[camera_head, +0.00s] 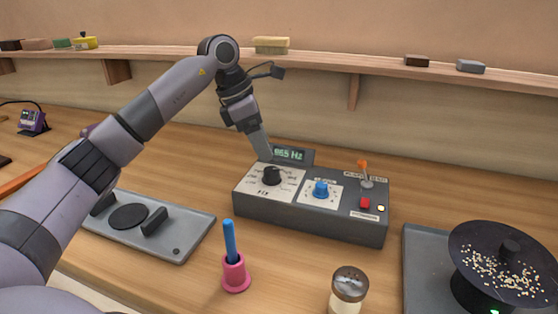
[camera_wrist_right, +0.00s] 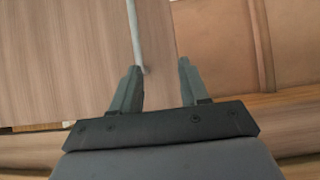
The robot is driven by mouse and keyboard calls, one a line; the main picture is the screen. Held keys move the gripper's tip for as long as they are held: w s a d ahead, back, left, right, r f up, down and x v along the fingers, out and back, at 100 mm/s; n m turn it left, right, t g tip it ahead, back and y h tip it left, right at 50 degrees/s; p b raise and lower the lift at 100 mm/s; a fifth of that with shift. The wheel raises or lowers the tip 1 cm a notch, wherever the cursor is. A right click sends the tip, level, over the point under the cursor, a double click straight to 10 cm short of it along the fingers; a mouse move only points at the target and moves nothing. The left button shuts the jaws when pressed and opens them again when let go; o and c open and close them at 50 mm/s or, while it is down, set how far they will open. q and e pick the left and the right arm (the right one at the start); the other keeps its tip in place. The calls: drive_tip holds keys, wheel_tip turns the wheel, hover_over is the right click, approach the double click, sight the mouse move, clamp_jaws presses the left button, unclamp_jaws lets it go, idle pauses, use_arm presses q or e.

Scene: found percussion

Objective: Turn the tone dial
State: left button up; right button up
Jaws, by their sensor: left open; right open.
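The grey control box (camera_head: 300,220) stands on the wooden table in the head view. On its top left is a black dial (camera_head: 271,175) on a white scale plate. To its right is a blue dial (camera_head: 321,188) on another white plate. A small display (camera_head: 289,154) at the back reads in Hz; its first digit is unclear. My left gripper (camera_head: 266,156) points down just above and behind the black dial; contact cannot be told. Its jaws are open, though the fingers overlap in this view. My right gripper (camera_wrist_right: 160,68) is open in the right wrist view, away from the box.
The box also carries an orange-tipped lever (camera_head: 365,170) and a red button (camera_head: 365,203). In front are a pink holder (camera_head: 236,275) with a blue stick and a jar (camera_head: 348,292). A black dish (camera_head: 500,265) stands right, a grey tray (camera_head: 190,235) left. A pale rod (camera_wrist_right: 135,35) shows in the wrist view.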

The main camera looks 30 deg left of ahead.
sight(271, 169)
use_arm(q)
drive_tip(key=shift+w+d+f+n+t+y+p, duration=0.2)
drive_tip(key=shift+f+n+p, duration=0.35)
drive_tip(key=shift+f, duration=0.5)
drive_tip(key=shift+w+d+f+n+t+p, duration=0.25)
drive_tip(key=shift+f+n+p, duration=0.25)
drive_tip(key=shift+f, duration=0.6)
drive_tip(key=shift+w+d+f+n+t+y+p, duration=0.15)
drive_tip(key=shift+w+f+n+p, duration=0.3)
drive_tip(key=shift+f, duration=0.6)
drive_tip(key=shift+s+a, duration=0.1)
drive_tip(key=shift+s, duration=0.05)
drive_tip(key=c, duration=1)
